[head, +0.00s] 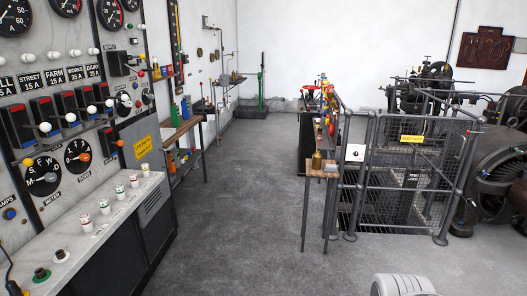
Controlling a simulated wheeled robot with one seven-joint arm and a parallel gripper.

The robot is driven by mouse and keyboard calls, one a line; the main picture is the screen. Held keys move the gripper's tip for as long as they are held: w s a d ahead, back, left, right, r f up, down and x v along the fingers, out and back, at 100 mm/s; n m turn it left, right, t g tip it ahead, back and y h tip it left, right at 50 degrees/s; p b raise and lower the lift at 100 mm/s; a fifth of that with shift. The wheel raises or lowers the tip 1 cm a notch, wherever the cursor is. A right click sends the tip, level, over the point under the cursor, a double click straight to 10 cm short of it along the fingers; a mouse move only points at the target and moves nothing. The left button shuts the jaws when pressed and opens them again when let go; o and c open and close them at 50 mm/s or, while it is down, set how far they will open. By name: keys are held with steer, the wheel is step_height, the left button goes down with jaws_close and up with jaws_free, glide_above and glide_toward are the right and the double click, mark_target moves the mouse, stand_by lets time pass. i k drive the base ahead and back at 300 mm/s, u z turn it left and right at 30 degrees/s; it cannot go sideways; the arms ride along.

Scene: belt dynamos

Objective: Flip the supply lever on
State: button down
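A marble switchboard (75,195) fills the left side of the head view. It carries a row of black switches with red tops under labels for street, farm, works and dairy. Levers with white ball knobs (45,127) stick out from these switches. A lever with a yellow knob (28,161) and one with an orange knob (120,143) sit lower down. A pale grey part of my arm shows at the bottom edge; my gripper is not in view.
A railed machine cage (410,170) with a small wooden stand (319,172) is on the right. The concrete floor (240,220) between is clear.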

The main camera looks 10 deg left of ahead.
mark_target(141, 74)
steer(key=u, duration=0.15)
steer(key=i, duration=1.55)
steer(key=u, duration=0.95)
steer(key=i, duration=0.8)
steer(key=u, duration=1.65)
steer(key=i, duration=0.8)
steer(key=u, duration=0.5)
